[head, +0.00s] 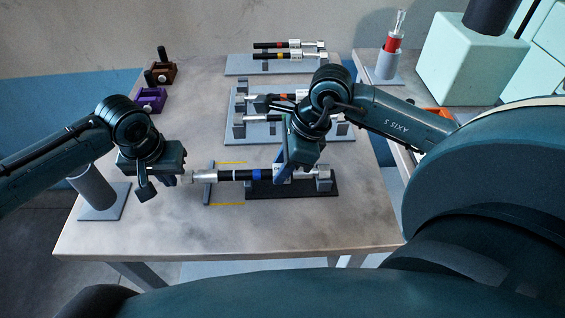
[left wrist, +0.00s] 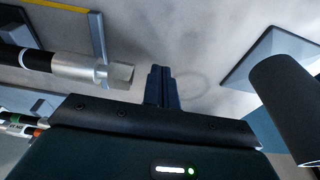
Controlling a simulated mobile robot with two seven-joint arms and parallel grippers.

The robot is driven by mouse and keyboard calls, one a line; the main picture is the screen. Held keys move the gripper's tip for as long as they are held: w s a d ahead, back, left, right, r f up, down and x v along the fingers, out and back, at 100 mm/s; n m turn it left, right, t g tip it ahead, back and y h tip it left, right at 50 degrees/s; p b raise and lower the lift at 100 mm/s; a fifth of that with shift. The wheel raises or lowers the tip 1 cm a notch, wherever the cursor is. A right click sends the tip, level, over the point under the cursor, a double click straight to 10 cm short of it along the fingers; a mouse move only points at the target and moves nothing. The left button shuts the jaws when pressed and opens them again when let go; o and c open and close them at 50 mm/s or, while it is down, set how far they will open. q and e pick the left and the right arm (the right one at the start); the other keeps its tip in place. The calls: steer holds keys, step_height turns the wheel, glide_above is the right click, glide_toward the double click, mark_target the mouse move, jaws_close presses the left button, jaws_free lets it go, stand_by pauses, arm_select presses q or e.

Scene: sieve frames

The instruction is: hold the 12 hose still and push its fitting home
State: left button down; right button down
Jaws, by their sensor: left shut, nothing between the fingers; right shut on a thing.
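A black hose (head: 236,175) with a blue band lies level in a dark cradle (head: 290,190) at the front of the table. Its white label is too small to read. A silver fitting (head: 204,176) is at its left end; it also shows in the left wrist view (left wrist: 90,70). My right gripper (head: 281,178) is shut on the hose from above, hiding part of it. My left gripper (head: 145,192) is shut and empty, just left of the fitting's end. Its closed fingers (left wrist: 162,88) are apart from the fitting in the left wrist view.
A grey post on a plate (head: 97,190) stands left of my left gripper. More hoses lie in a grey rack (head: 262,133) behind, and others on a tray (head: 240,66) at the back. Purple (head: 149,100) and brown (head: 161,73) blocks sit back left.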

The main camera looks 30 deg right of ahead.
mark_target(191, 175)
arm_select(q)
steer(key=shift+s+d, duration=0.1)
steer(key=shift+d, duration=0.05)
stand_by(0.3)
steer(key=shift+s+d, duration=0.15)
steer(key=shift+d, duration=0.15)
steer(key=shift+s+d, duration=0.15)
steer(key=shift+s+d, duration=0.15)
steer(key=shift+d, duration=0.15)
steer(key=shift+s+d, duration=0.15)
steer(key=shift+d, duration=0.05)
stand_by(0.4)
steer(key=shift+s+d, duration=0.35)
steer(key=shift+d, duration=0.2)
steer(key=shift+s+d, duration=0.35)
steer(key=shift+d, duration=0.2)
arm_select(e)
steer(key=shift+a, duration=0.1)
stand_by(0.4)
arm_select(q)
steer(key=shift+w+a, duration=0.1)
steer(key=shift+a, duration=0.05)
steer(key=shift+w+a, duration=0.2)
steer(key=shift+a, duration=0.1)
